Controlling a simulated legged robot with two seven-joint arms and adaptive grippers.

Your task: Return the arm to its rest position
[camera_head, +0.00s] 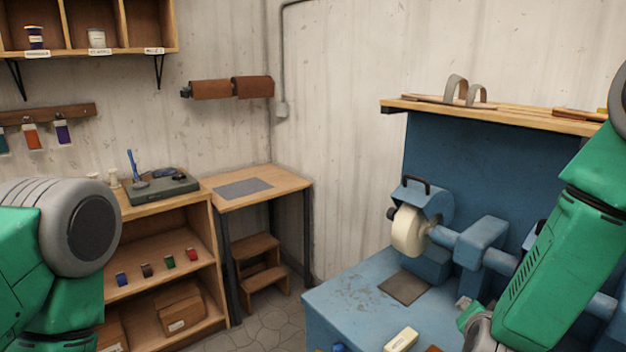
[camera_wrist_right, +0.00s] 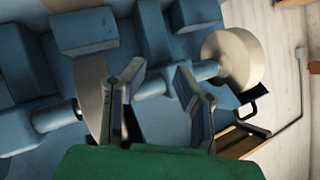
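My right arm (camera_head: 565,255) comes in from the right in the head view and hangs over the blue grinding machine's bench. In the right wrist view my right gripper (camera_wrist_right: 160,68) has its two fingers apart. Nothing is held between them; the blue machine and its shaft show behind the gap. My left arm (camera_head: 60,240) shows at the left edge of the head view only as its green links and grey joint. My left gripper is out of view.
The blue machine (camera_head: 350,290) carries a pale wheel (camera_head: 409,231), also in the wrist view (camera_wrist_right: 236,60). A white block (camera_head: 401,340) lies on its front. A wooden shelf (camera_head: 500,115) is above. Wooden shelving (camera_head: 165,235) and a small table (camera_head: 290,183) stand left. Floor shows between.

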